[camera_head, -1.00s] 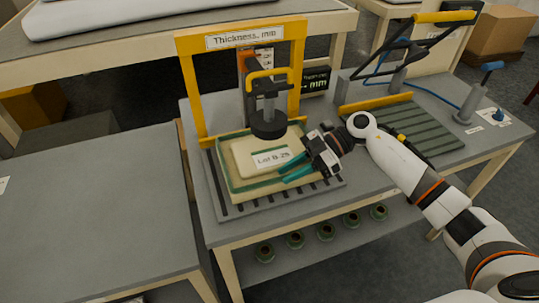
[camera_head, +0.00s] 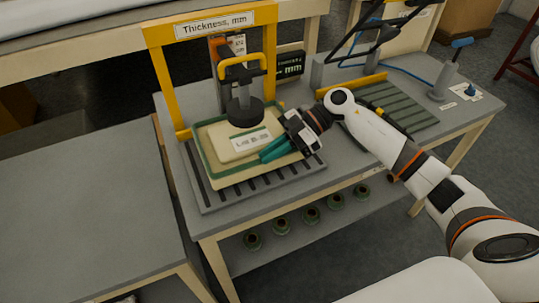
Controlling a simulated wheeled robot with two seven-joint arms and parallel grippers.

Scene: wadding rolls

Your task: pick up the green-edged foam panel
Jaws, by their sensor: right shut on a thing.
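The green-edged foam panel (camera_head: 217,146) is a cream slab with a green border. It lies on the slotted grey plate of the thickness gauge, with a smaller cream block labelled "Lot B.25" (camera_head: 247,145) on top of it. The gauge's round black foot (camera_head: 245,110) is over the block's back part; whether it touches cannot be told. My right gripper (camera_head: 275,150) comes in from the right, its teal fingers shut at the right edge of the panel and block. The fingers hide part of that edge. My left gripper is not in view.
The yellow gauge frame (camera_head: 162,75) stands over the panel. A ribbed green plate (camera_head: 395,108) and a black-handled device stand to the right. An empty grey table (camera_head: 85,215) is at left. Several green-rimmed rolls (camera_head: 282,227) sit on the lower shelf.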

